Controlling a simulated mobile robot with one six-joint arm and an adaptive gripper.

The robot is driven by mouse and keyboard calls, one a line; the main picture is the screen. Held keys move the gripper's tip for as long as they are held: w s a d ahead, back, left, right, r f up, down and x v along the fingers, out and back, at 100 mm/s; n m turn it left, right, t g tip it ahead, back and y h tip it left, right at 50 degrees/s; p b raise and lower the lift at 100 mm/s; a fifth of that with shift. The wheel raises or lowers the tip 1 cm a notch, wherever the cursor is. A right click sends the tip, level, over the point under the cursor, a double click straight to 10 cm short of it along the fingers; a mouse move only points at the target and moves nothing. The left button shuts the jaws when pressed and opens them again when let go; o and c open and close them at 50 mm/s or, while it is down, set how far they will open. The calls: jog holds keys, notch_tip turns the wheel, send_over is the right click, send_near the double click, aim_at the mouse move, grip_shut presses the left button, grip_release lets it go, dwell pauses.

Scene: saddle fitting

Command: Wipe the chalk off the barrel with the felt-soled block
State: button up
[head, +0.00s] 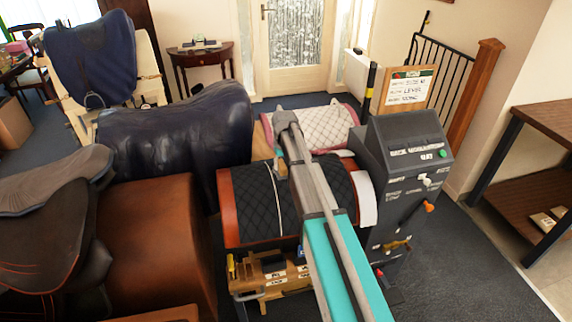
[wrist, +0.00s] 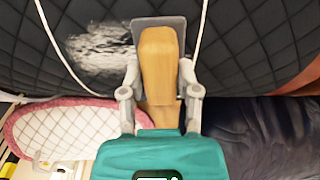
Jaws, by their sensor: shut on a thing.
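The barrel (head: 250,205) wears a black quilted cover with thin white cords and brown ends; the quilted cover (wrist: 255,45) fills the top of the wrist view. A white chalk patch (wrist: 100,48) lies on it, left of the block, with smeared edges. My gripper (wrist: 160,78) is shut on the wooden block (wrist: 160,55), its fingers on both sides. The block's grey sole (wrist: 181,23) shows at its far end, over the quilting; whether it touches is unclear. In the head view my arm hides the gripper, block and chalk.
A grey control box (head: 405,160) with a lever and buttons stands right of the barrel. A pink-edged quilted pad (head: 325,127) lies behind it. Floor is clear at right.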

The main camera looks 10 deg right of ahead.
jog(key=shift+a, duration=0.35)
jog(key=shift+a+r, duration=0.1)
jog(key=shift+a, duration=1.45)
jog(key=shift+w, duration=0.2)
jog(key=shift+d, duration=0.1)
jog(key=shift+d, duration=1.65)
jog(key=shift+d+f, duration=0.2)
jog(key=shift+d, duration=0.65)
jog(key=shift+d+f, duration=0.15)
jog(key=shift+d, duration=0.7)
jog(key=shift+d, duration=0.1)
